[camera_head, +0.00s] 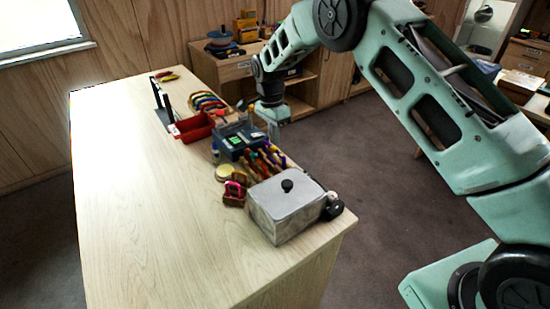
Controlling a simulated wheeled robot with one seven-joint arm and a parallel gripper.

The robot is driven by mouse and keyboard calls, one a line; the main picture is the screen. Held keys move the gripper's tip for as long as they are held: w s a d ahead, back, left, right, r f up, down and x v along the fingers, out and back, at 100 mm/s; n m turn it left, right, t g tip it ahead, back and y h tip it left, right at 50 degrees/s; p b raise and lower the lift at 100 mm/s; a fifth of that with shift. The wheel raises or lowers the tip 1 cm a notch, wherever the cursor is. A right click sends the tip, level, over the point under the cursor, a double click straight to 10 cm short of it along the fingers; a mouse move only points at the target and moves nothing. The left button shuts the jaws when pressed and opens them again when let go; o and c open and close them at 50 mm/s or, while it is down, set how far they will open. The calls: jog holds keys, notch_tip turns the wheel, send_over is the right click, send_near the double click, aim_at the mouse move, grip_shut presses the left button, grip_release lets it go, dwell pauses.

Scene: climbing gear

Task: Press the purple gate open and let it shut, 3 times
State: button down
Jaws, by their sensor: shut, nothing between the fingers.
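A row of small carabiner-like pieces (259,166) in red, orange, green and purple lies behind the metal box on the table. A purple spot (277,153) shows at the far right end of this row; I cannot make out whether it is the gate, or whether it is pressed in or shut. My gripper (274,134) points down at the table's right edge, just beyond the row, and is shut and empty. At this size I cannot tell whether it touches any piece.
A grey lidded metal box (287,212) stands at the near corner of the table (150,200). A dark device with a green display (239,144), a red tray (193,128) and a dark upright stand (163,105) lie further back. The table's left half is clear.

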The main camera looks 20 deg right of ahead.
aim_at(274, 147)
jog(key=shift+f, duration=0.2)
dwell(0.5)
jog(key=shift+f+b, duration=0.7)
jog(key=shift+f, duration=0.55)
jog(key=shift+r+p, duration=2.15)
jog(key=shift+r, duration=1.5)
